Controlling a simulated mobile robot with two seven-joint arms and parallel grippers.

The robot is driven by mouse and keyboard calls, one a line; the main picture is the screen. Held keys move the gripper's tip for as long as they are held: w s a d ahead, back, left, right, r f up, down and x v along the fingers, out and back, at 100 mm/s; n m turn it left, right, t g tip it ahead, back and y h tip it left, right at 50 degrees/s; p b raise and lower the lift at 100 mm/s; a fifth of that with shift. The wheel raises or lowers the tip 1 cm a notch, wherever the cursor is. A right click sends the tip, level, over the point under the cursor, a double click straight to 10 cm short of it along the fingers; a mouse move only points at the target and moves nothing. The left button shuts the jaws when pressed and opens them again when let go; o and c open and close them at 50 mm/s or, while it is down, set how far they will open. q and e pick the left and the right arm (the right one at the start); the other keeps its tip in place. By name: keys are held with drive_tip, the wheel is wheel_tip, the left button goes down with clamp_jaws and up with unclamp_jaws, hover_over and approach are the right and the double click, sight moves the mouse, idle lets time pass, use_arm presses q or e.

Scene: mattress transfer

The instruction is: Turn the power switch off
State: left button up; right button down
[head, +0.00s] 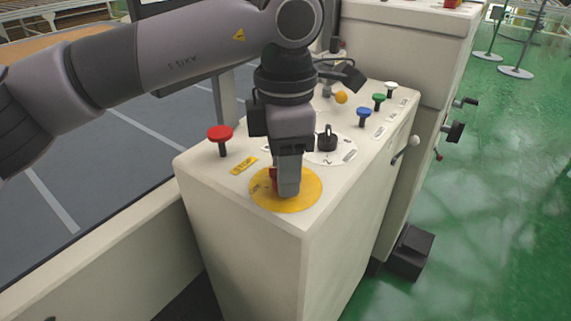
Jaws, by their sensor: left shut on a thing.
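The power switch (273,176) shows as a small red piece above a round yellow plate (305,190) at the near end of the cream control console (245,245). My left gripper (287,188) reaches down onto it from above and is shut on the switch. The fingers hide most of the switch, so I cannot tell which way it is turned. My right gripper is not in view.
A red mushroom button (220,133) stands left of the gripper, behind a yellow STOP label (243,166). A black rotary knob (326,139) sits just behind. Blue (364,113), green (379,99) and white (391,87) buttons line the right side. Green floor (480,220) is open at right.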

use_arm(q)
drive_tip(key=shift+r, duration=0.1)
drive_tip(key=o, duration=1.1)
drive_tip(key=shift+c, duration=0.2)
drive_tip(key=shift+r+p, duration=0.45)
drive_tip(key=shift+r, duration=3.1)
